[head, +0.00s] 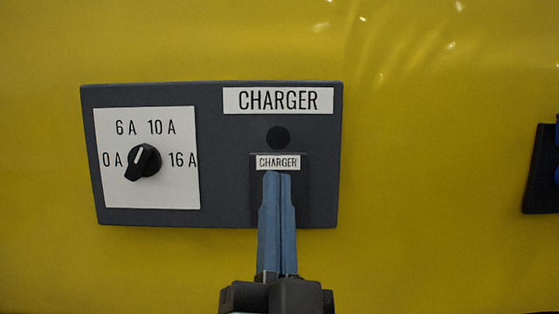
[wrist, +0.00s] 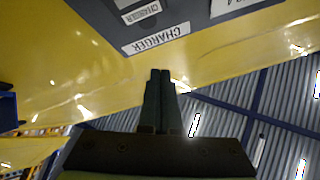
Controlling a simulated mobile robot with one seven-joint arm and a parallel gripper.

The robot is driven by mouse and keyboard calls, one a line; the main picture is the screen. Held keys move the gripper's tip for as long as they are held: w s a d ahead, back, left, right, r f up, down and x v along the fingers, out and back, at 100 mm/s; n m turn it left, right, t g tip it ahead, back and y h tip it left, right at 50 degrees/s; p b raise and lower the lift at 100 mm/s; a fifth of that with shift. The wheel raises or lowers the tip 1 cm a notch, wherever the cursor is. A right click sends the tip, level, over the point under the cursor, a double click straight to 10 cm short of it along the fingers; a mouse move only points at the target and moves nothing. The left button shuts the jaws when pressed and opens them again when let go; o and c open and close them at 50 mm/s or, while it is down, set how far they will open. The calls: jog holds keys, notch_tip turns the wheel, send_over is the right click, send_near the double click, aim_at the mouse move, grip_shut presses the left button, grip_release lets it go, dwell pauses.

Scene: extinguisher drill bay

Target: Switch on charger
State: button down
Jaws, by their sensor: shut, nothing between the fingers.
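The charger panel (head: 225,210) is a dark grey plate on a yellow wall, with a large CHARGER label (head: 278,100). Below the label is a round dark lamp (head: 277,137), which looks unlit. Under the lamp is a dark switch plate (head: 300,190) with a smaller CHARGER label (head: 278,162). My gripper (head: 277,175) is shut and empty, its blue-grey fingertips in front of this plate, hiding its middle; contact cannot be told. In the wrist view the shut fingers (wrist: 160,75) lie below the upside-down panel (wrist: 185,25).
A black rotary knob (head: 144,162) on a white dial plate (head: 150,197) is at the panel's left, its white mark pointing up and slightly left. A dark unit with blue parts (head: 543,170) is at the right edge. The yellow wall (head: 440,150) between is bare.

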jog(key=s+f+m+g+p, duration=0.2)
jog(key=f+m+p, duration=0.8)
jog(key=p, duration=1.2)
jog(key=shift+s+f+m+g+p, duration=0.15)
jog(key=shift+s+m+g+p, duration=0.25)
jog(key=shift+s+m, duration=1)
jog(key=shift+w+d, duration=0.1)
jog(key=shift+w, duration=0.1)
jog(key=p+x, duration=0.1)
jog(key=x, duration=1.3)
jog(key=shift+p, duration=0.4)
